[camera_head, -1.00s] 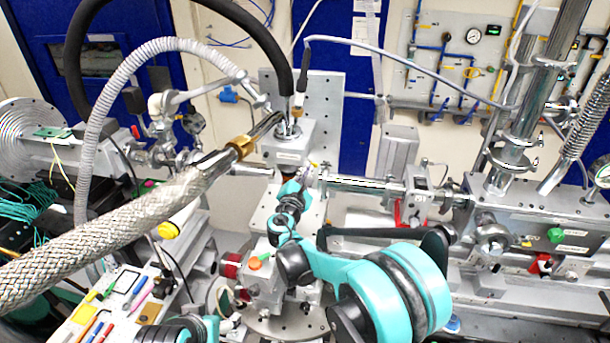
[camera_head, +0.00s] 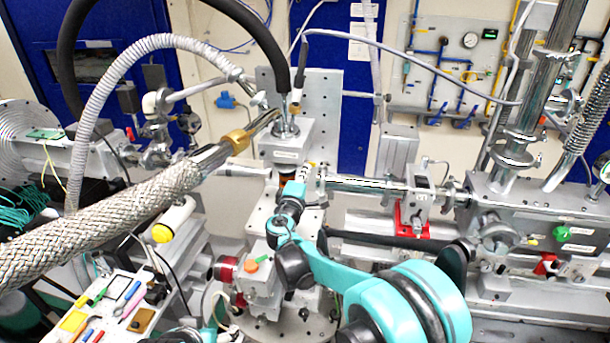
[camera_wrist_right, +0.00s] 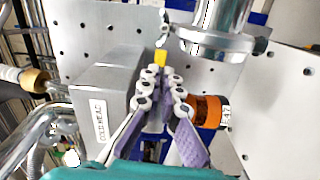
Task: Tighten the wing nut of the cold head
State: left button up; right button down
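The cold head (camera_head: 288,150) is a grey block at the centre of the head view, below a black hose and a metal fitting. Its face with the "COLD HEAD" label fills the left of the right wrist view (camera_wrist_right: 100,112). My right gripper (camera_wrist_right: 161,75) is beside that block, its two jointed fingers with purple pads close together. A small yellow part (camera_wrist_right: 160,60) shows at the fingertips; I cannot tell whether it belongs to the wing nut or is gripped. In the head view the right gripper (camera_head: 300,178) is small beside the cold head. My left gripper is not in view.
A braided hose (camera_head: 110,215) with a brass end crosses the left. A horizontal beam pipe (camera_head: 365,185) runs right of the cold head. An orange-banded cylinder (camera_wrist_right: 208,112) is close to the right finger. A tool tray (camera_head: 118,290) stands at lower left.

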jog(key=m, duration=0.2)
jog(key=m+b, duration=0.1)
jog(key=m, duration=0.1)
jog(key=shift+a+f+m, duration=0.1)
jog(key=shift+f+m, duration=0.25)
jog(key=shift+m, duration=0.05)
dwell(0.4)
jog(key=c, duration=2)
grip_release()
jog(key=shift+c, duration=0.2)
jog(key=shift+s, duration=0.1)
jog(key=v, duration=1.2)
